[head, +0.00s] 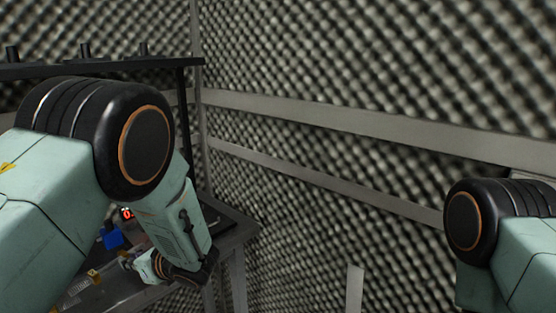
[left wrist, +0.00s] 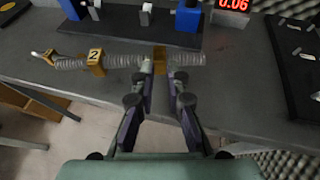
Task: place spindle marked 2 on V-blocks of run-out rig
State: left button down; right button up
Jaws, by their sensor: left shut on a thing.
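The spindle marked 2 is a grey ridged rod (left wrist: 125,61) with a yellow tag (left wrist: 95,56) reading 2 in the left wrist view. It lies crosswise in front of the rig, near the table's front edge. My left gripper (left wrist: 163,72) is shut on it near an orange-brown collar, right of the tag. The run-out rig has a dark base (left wrist: 120,27), a blue block (left wrist: 188,28) at right and another blue part (left wrist: 73,9) at left. In the head view, my forearm hides much of the rig. My right gripper is out of view.
A dark tray (left wrist: 295,60) with small metal parts lies at the right of the table. A black rack with pegs (head: 88,64) stands at the back left. Foam walls enclose the area.

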pick_arm(q)
jog(key=s+d+f+n+g+h, duration=0.3)
jog(key=s+f+n+g, duration=0.2)
jog(key=s+n+g, duration=0.5)
jog(key=s+d+f+n+g+h, duration=0.3)
jog(key=s+f+n+g, duration=0.4)
jog(key=s, duration=0.5)
jog(key=d+r+n+t+h+b, duration=0.1)
jog(key=d+r+n+t+h, duration=0.15)
jog(key=d+n+h, duration=0.55)
jog(key=d+r+n+t+h+b, duration=0.1)
jog(key=d+r+n+t+h, duration=0.15)
jog(key=n+h, duration=0.9)
pick_arm(e)
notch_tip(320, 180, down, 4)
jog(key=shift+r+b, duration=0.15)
jog(key=shift+b, duration=0.7)
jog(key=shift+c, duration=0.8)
pick_arm(q)
jog(key=w+r+n+t+y, duration=0.2)
jog(key=w+r+n+t, duration=0.2)
jog(key=n+t, duration=0.8)
jog(key=w+a+t, duration=0.1)
jog(key=w+t, duration=0.1)
jog(key=shift+w, duration=0.3)
